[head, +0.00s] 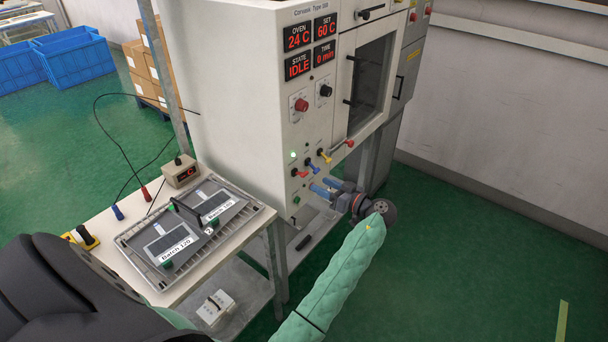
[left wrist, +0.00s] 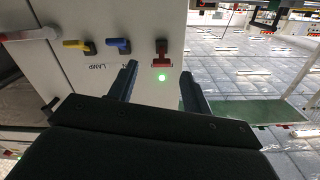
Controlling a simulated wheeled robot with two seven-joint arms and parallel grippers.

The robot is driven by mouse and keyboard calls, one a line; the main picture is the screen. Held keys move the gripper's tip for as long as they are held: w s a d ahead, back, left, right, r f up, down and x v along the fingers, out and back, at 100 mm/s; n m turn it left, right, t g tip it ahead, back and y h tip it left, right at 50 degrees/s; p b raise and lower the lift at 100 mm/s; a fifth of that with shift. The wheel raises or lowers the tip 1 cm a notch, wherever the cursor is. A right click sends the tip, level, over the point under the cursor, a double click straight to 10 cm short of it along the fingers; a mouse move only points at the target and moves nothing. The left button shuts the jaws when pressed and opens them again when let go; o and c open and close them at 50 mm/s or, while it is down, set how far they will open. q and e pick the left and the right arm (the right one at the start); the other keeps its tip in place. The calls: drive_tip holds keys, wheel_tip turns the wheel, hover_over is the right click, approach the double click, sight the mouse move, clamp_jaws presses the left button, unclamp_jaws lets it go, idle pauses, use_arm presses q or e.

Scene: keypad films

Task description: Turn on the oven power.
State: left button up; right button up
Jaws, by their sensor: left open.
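The oven (head: 245,75) is a tall pale cabinet with lit red displays reading 24 C, 60 C, IDLE and 0 min. Low on its front are a red switch (head: 299,173), a blue switch (head: 312,164) and a yellow switch (head: 324,157). A green lamp (head: 293,155) glows above the red switch. My left gripper (head: 323,187) is open in front of the panel, just below and right of these switches. In the left wrist view, the red switch (left wrist: 162,53) and green lamp (left wrist: 162,77) show between the two fingers, beyond their tips. I see no contact. My right gripper is out of view.
A table (head: 257,225) at left holds a grey tray (head: 127,240) with labelled dark plates and a small meter (head: 181,172) with leads.

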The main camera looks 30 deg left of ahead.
sight(305, 173)
use_arm(q)
drive_tip(key=n, duration=0.1)
drive_tip(key=a+r+n+p, duration=0.1)
drive_tip(key=n, duration=0.1)
drive_tip(key=shift+a, duration=0.2)
drive_tip(key=shift+w+a+f+p, duration=0.1)
drive_tip(key=shift+a+p, duration=0.8)
drive_tip(key=shift+a, duration=0.7)
drive_tip(key=shift+w+a+f+p, duration=0.1)
drive_tip(key=shift+a+p, duration=0.75)
drive_tip(key=shift+a, duration=0.75)
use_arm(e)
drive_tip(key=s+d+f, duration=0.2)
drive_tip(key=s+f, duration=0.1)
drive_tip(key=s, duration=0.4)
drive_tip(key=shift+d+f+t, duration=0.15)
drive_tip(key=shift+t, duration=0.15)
